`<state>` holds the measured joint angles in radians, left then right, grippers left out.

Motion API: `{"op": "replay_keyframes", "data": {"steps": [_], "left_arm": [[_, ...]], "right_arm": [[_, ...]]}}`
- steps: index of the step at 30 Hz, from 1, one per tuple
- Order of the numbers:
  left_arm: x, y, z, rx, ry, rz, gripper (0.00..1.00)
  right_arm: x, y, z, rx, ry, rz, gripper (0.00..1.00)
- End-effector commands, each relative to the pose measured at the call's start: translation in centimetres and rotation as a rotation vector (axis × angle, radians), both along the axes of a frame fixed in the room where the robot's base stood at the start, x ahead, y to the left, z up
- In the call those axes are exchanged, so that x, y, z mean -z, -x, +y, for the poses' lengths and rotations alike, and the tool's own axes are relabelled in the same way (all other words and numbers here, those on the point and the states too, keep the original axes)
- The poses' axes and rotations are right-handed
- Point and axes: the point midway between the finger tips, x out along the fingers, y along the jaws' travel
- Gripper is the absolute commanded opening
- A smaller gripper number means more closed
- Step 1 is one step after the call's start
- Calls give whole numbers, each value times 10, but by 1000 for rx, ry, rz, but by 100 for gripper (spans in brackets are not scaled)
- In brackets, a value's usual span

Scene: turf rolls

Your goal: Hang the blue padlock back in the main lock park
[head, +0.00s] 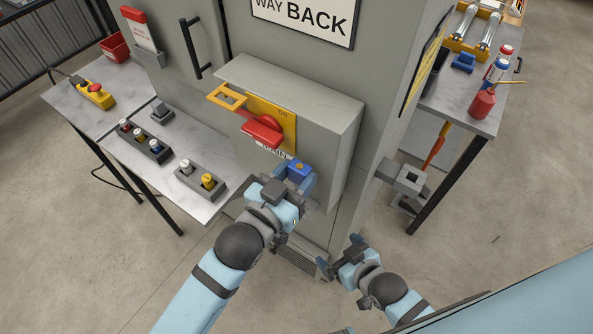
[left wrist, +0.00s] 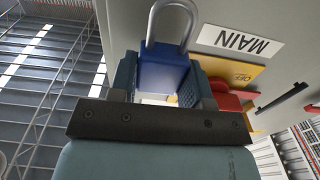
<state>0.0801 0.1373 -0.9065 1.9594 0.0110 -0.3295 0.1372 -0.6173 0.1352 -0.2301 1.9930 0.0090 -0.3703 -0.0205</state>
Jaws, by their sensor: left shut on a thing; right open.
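The blue padlock (head: 298,170) is held in my left gripper (head: 289,183), just below the MAIN label on the grey switch box. In the left wrist view the padlock body (left wrist: 163,72) sits between the two fingers, with its grey shackle (left wrist: 173,14) pointing away from the gripper. A yellow frame-like bracket (head: 226,97) juts left from the yellow switch plate (head: 286,126); I cannot tell whether it is the lock park. The red switch handle (head: 263,131) is above the padlock. My right gripper (head: 341,257) is open and empty, low beside the cabinet.
The switch box (head: 325,125) stands out from the tall grey cabinet. A left bench (head: 185,155) carries button boxes and a yellow pendant (head: 96,94). A right bench (head: 460,105) holds a red oil can (head: 482,104) and other items. Open floor lies in front.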

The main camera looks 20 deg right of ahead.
Motion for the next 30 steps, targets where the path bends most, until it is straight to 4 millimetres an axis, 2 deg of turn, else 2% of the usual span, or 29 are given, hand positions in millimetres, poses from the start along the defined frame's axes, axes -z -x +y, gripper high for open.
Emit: {"op": "replay_keyframes", "data": {"steps": [15, 21, 30], "left_arm": [[50, 0, 0, 0, -1, -1, 18], [57, 0, 0, 0, -1, -1, 18], [57, 0, 0, 0, -1, -1, 18]], "right_arm": [[29, 1, 2, -6, -1, 11, 100], [32, 1, 3, -9, -3, 10, 100], [29, 0, 2, -7, -3, 4, 100]]}}
